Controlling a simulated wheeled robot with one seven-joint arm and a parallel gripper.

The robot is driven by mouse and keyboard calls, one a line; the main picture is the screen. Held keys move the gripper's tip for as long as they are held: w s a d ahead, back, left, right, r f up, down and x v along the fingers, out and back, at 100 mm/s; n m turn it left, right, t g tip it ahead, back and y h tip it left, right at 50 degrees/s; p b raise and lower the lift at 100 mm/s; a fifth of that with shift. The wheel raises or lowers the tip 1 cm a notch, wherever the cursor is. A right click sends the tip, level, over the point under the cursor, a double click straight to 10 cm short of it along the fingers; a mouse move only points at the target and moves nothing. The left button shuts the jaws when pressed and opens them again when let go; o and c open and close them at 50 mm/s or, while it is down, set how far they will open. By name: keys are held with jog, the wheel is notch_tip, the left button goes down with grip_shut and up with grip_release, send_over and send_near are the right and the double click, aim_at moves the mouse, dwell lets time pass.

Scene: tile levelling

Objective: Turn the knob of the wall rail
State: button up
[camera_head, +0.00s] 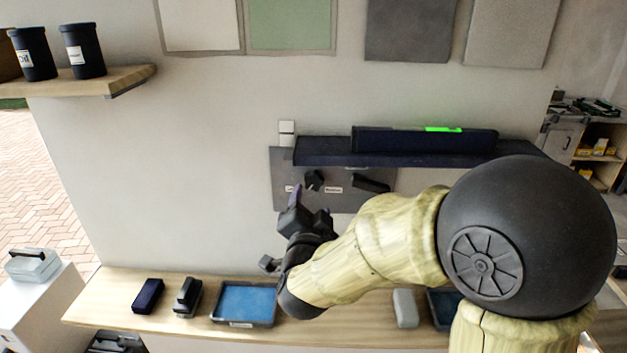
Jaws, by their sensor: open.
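The wall rail (310,151) is a dark ledge on the pale wall and carries a long dark bar (400,140) with a bright green strip on top. Below the rail, a grey panel (283,165) bears a small black knob (314,180) and, to its right, a black slanted handle (371,184). Small white labels sit by the knob, too small to read. My gripper (303,208) is open just below and left of the knob in the picture. I see no contact with the knob, but the depth gap is hard to tell. My arm covers the panel's lower right.
A wooden counter (100,305) below holds a dark block (148,296), a black-handled tool (187,297), a blue-filled tray (245,303) and a grey block (405,308). A shelf (90,82) with two dark jars is upper left. The wall left of the panel is clear.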

aim_at(314, 184)
jog(key=w+p, duration=0.2)
jog(key=w, duration=0.5)
jog(key=shift+w+p, duration=0.35)
jog(key=shift+p, duration=0.05)
jog(key=c, duration=1)
